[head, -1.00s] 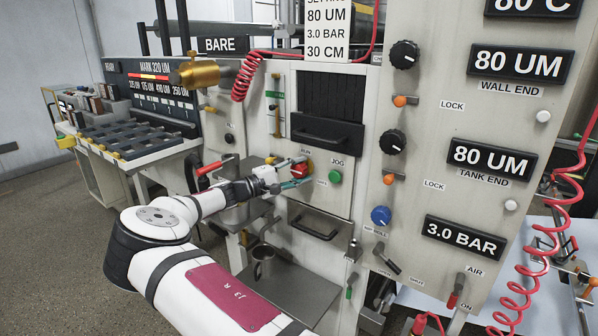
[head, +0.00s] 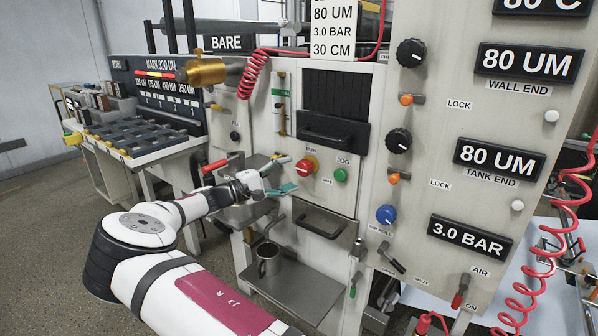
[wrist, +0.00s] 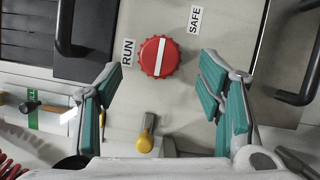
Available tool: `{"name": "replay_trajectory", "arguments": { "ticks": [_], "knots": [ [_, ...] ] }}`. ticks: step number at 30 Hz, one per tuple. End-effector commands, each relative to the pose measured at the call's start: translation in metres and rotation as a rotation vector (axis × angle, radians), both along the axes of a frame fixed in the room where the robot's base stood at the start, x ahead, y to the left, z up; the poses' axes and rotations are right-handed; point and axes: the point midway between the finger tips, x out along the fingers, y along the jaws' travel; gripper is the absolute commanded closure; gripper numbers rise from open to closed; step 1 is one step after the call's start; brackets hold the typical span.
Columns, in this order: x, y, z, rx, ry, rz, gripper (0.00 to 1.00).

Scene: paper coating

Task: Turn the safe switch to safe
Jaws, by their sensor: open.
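The safe switch is a red round knob (head: 306,166) on the pale machine panel, beside the green JOG button (head: 341,175). In the wrist view the red knob (wrist: 160,57) shows a white bar running nearly up and down the picture. The RUN label (wrist: 128,52) is left of it and the SAFE label (wrist: 195,20) is at its upper right. Which end of the bar is the pointer I cannot tell. My gripper (head: 279,176) is open and empty, just left of the knob in the head view. In the wrist view its teal-padded fingers (wrist: 160,80) stand apart, either side of the knob's line, not touching it.
A black-handled drawer front (head: 333,132) is above the knob and another handle (head: 319,220) is below. A yellow-tipped lever (wrist: 145,140) lies between my fingers in the wrist view. A red-handled lever (head: 215,166) and a metal mug (head: 268,258) are near my arm.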

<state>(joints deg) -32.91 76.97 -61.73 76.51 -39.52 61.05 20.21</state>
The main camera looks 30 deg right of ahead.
Motion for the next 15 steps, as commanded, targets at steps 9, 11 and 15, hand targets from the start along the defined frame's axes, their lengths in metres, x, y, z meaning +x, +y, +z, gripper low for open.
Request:
{"name": "replay_trajectory", "arguments": {
  "ticks": [9, 11, 15],
  "knots": [
    [0.002, 0.050, -0.004, 0.001, 0.001, 0.001, 0.39],
    [0.002, 0.054, -0.004, 0.001, 0.001, 0.001, 0.39],
    [0.002, 0.058, -0.004, 0.001, 0.001, 0.000, 0.39]
  ]
}}
